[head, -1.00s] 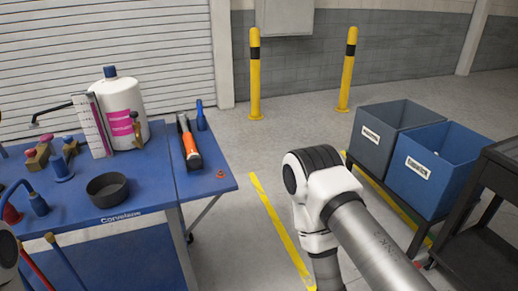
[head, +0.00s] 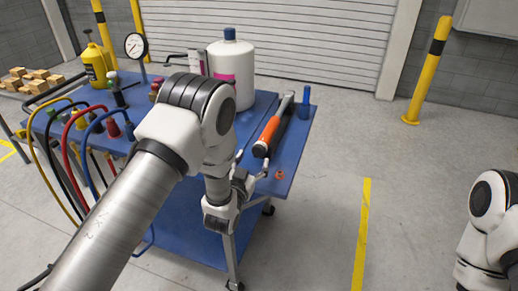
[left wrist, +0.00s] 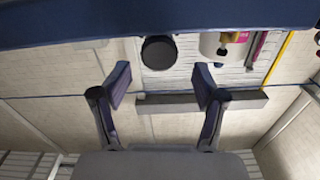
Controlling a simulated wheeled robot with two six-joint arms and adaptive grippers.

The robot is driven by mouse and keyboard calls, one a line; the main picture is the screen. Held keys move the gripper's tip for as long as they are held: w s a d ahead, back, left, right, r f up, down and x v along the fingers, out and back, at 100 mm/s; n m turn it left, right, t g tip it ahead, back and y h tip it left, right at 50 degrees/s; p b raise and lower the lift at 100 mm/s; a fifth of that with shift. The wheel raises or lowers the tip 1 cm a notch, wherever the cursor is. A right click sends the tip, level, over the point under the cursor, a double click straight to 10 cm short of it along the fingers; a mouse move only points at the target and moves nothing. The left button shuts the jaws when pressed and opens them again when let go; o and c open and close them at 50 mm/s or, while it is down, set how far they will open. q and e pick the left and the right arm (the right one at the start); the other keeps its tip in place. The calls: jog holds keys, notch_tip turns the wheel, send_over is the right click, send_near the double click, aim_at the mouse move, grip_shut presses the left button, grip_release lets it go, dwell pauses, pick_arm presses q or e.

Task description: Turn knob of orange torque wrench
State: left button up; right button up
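The orange torque wrench (head: 268,131) lies on the right part of the blue table in the head view. Its grey shaft points away from me, and its dark lower end, where the knob would be, is too small to make out. My left gripper (head: 254,164) is at the table's front right edge, just below this end, with its fingers spread; I cannot tell whether it touches. The left wrist view shows the left gripper (left wrist: 162,84) open and empty, with no wrench recognisable. My right gripper is not in view.
A blue bottle (head: 304,103) stands right of the wrench and a small orange-red ring (head: 280,174) lies near the front edge. A big white bottle (head: 231,70) and hoses (head: 90,150) stand left.

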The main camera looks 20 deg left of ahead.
aim_at(258, 153)
pick_arm(q)
jog(key=w, duration=0.4)
jog(key=shift+w+d+p, duration=0.15)
jog(key=shift+d+p, duration=0.05)
jog(key=shift+p, duration=0.15)
jog(key=shift+w+a, duration=0.1)
jog(key=shift+w, duration=0.05)
jog(key=shift+f, duration=0.1)
jog(key=c, duration=1.1)
jog(key=shift+c, duration=0.2)
jog(key=shift+n, duration=0.3)
jog(key=n+b, duration=0.2)
jog(key=n, duration=0.2)
jog(key=shift+f, duration=0.1)
jog(key=n+b, duration=0.2)
jog(key=n, duration=0.3)
